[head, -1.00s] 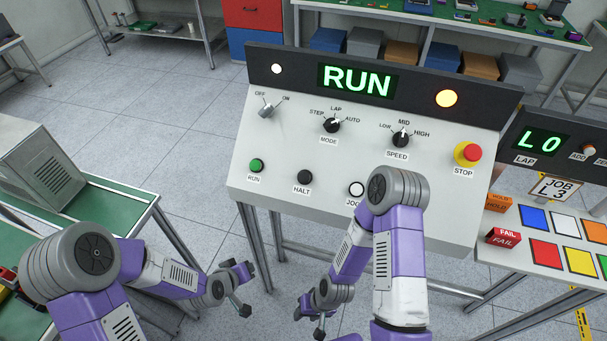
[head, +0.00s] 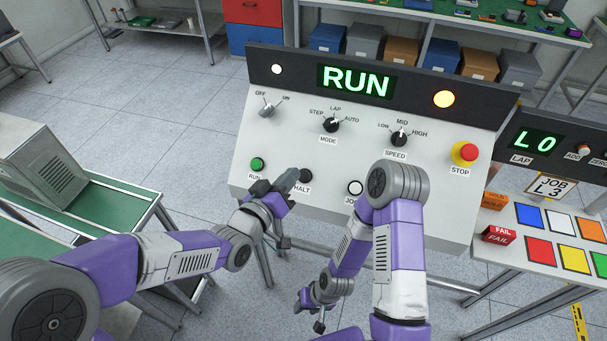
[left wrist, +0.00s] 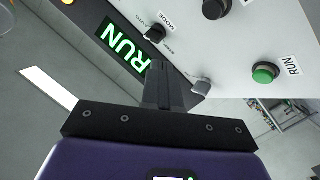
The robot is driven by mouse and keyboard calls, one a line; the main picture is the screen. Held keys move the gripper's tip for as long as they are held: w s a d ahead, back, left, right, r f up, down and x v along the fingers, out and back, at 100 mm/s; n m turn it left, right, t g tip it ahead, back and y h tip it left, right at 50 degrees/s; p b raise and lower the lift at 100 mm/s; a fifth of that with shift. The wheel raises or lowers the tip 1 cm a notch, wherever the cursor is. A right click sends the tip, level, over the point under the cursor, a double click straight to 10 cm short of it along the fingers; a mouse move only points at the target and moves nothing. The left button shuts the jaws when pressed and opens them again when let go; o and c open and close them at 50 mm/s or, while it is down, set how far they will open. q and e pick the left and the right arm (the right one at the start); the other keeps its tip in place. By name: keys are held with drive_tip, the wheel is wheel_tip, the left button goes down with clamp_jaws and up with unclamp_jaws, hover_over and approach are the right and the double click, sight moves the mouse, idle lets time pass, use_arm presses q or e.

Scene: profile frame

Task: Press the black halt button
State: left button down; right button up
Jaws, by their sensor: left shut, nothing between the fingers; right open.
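The black halt button (head: 305,176) is on the lower part of the sloped white control panel (head: 310,150), right of the green RUN button (head: 257,164). In the left wrist view the halt button (left wrist: 216,9) is at the top edge, partly cut off. My left gripper (head: 291,178) is shut and empty, in front of the panel just left of the halt button and partly over its label. Whether it touches anything is unclear. The shut fingers also show in the left wrist view (left wrist: 162,70). My right gripper (head: 312,308) is open, low before the panel.
The panel's display (head: 356,82) reads RUN and an amber lamp (head: 444,99) is lit. A white button (head: 355,187) is right of halt.

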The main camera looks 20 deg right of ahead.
idle(0.3)
use_arm(q)
drive_tip(key=b, duration=0.4)
approach(306, 171)
drive_tip(key=w+d, duration=0.1)
drive_tip(key=w+d+r, duration=0.1)
drive_tip(key=d, duration=0.1)
drive_tip(key=shift+w+d+r, duration=0.2)
drive_tip(key=shift+w+d, duration=0.1)
drive_tip(key=shift+w, duration=0.05)
drive_tip(key=shift+w+d+f, duration=0.25)
drive_tip(key=shift+w+f, duration=0.05)
drive_tip(key=shift+w, duration=0.05)
drive_tip(key=shift+f+b, duration=0.1)
drive_tip(key=shift+b, duration=0.25)
idle(0.9)
drive_tip(key=shift+w+d+f+b, duration=0.1)
drive_tip(key=shift+w+f+b, duration=0.15)
drive_tip(key=shift+b, duration=0.25)
drive_tip(key=shift+w+d+f+b, duration=0.2)
drive_tip(key=shift+w+f+b, duration=0.1)
drive_tip(key=shift+f+b, duration=0.2)
idle(0.7)
drive_tip(key=shift+r, duration=0.1)
idle(0.3)
drive_tip(key=shift+s+a+r, duration=0.35)
drive_tip(key=shift+s+r, duration=0.2)
drive_tip(key=shift+r, duration=0.15)
